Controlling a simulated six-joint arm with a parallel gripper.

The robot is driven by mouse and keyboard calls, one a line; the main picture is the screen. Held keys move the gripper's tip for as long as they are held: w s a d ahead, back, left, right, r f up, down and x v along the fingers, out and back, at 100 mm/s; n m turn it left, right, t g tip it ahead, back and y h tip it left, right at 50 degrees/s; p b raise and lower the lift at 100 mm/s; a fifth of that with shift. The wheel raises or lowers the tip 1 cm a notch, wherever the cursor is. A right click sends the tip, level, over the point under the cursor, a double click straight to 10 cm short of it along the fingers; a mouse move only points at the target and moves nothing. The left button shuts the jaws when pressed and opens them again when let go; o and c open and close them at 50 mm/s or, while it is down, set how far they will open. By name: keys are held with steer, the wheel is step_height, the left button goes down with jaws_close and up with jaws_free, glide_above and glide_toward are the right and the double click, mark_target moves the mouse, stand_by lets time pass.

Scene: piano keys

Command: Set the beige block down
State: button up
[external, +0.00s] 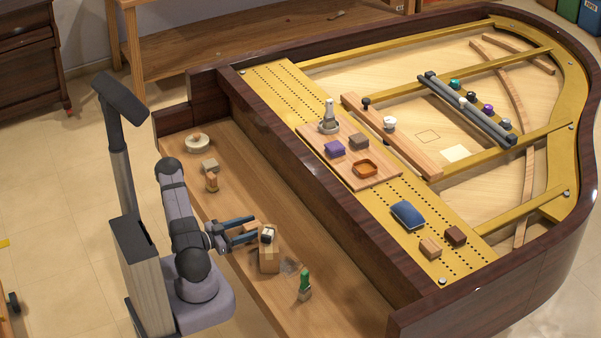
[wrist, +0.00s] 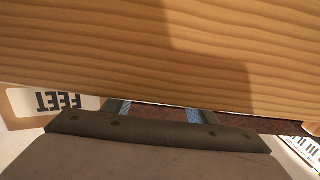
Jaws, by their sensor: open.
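My gripper (external: 252,230) is low over the wooden ledge, with its two dark blue fingers apart. It points at a light wooden box-like block (external: 269,262) that has a small white and black item on top; whether they touch is unclear. In the wrist view my gripper (wrist: 160,112) shows its fingertips spread, and a wide wood-grain surface fills the top. A beige block (external: 430,248) sits on the gold plate beside a dark brown block (external: 456,236). Another pale block (external: 210,165) lies on the ledge. I cannot tell which one the task means.
A green cactus-like piece (external: 304,283) stands right of the box-like block. A round pale piece (external: 196,142) and a small brown figure (external: 211,183) are farther back on the ledge. The dark piano rail (external: 310,180) rises beyond.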

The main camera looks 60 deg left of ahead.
mark_target(253, 225)
steer(key=shift+w, duration=0.45)
steer(key=shift+c, duration=0.7)
steer(key=c, duration=1.1)
steer(key=shift+r, duration=0.15)
steer(key=shift+r+p, duration=0.8)
steer(key=shift+r, duration=4.05)
